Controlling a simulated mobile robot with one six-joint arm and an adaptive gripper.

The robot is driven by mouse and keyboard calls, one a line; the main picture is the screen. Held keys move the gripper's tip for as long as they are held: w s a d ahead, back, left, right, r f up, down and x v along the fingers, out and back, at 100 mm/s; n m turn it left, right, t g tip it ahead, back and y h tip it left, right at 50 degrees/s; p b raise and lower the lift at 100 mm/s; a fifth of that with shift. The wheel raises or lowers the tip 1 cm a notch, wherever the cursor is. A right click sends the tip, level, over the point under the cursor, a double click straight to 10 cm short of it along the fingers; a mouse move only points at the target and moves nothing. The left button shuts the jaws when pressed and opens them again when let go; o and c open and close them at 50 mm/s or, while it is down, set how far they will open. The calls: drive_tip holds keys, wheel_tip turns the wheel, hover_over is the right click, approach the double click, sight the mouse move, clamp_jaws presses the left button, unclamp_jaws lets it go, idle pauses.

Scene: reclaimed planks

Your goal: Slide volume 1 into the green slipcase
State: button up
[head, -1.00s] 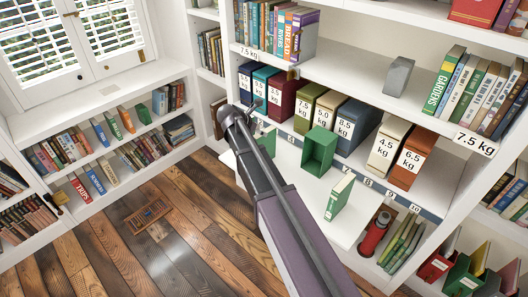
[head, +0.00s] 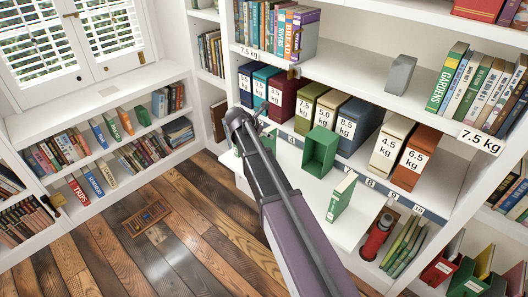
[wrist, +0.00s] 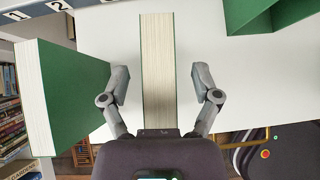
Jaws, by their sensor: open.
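In the wrist view a green book (wrist: 157,50) stands upright on the white shelf, its pale page edges toward me. My gripper (wrist: 159,80) is open, with one finger on each side of this book and a gap on both sides. Another green book (wrist: 75,95) stands at the left, apart from it. The green slipcase (head: 320,151) stands open-fronted on the shelf right of my arm in the head view; part of it shows at the wrist view's upper right (wrist: 262,12). A third green book (head: 341,197) stands nearer the front right. I cannot read which is volume 1.
Weight-labelled boxes (head: 347,125) line the back of the shelf behind the slipcase. A numbered strip (head: 395,193) runs along their front. The white shelf (head: 305,187) is bare between the slipcase and the right-hand book. A red lantern-like object (head: 377,236) stands below.

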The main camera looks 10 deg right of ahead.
drive_tip(key=shift+b+x, duration=0.4)
drive_tip(key=shift+x, duration=0.5)
clamp_jaws()
